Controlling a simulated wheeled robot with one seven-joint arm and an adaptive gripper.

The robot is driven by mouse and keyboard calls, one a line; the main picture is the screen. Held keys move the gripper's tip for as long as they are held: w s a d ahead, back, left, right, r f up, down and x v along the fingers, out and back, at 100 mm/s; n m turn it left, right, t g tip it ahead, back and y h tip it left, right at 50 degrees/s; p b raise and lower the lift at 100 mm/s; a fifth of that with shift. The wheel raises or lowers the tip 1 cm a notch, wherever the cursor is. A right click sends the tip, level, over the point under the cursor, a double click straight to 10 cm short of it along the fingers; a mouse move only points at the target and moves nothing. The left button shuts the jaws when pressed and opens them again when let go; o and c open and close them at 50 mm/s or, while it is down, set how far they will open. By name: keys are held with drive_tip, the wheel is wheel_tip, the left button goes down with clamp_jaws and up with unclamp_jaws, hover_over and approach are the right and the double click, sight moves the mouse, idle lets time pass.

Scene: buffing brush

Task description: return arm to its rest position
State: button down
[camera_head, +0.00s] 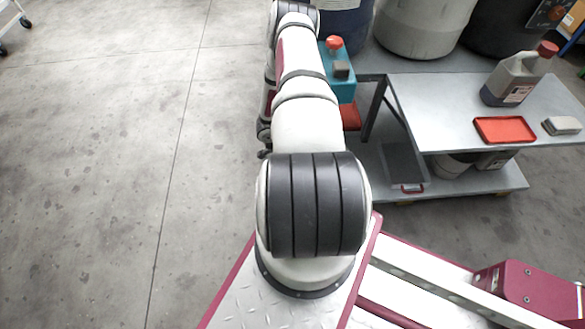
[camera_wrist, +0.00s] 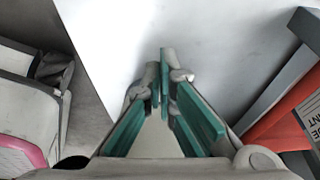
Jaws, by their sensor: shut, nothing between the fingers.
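My arm stretches from my base away over the floor in the head view and bends near the top of the picture. My gripper (camera_wrist: 160,85) shows in the wrist view, its teal-padded fingers together and nothing between them. In the head view my gripper cannot be made out clearly; the arm links hide most of that area. A small grey, brush-like block (camera_head: 562,125) lies on the table's right part, beside a red tray (camera_head: 505,130). My gripper is apart from both.
A grey table (camera_head: 430,103) with a lower shelf stands at right, carrying a jug (camera_head: 515,78) with a red cap. A teal box (camera_head: 342,88) with an orange knob is close to the arm's right side. Large drums (camera_head: 422,22) stand behind.

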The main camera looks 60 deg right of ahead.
drive_tip(key=p+v, duration=0.2)
drive_tip(key=v, duration=0.5)
drive_tip(key=shift+r, duration=0.2)
drive_tip(key=shift+w+a, duration=0.1)
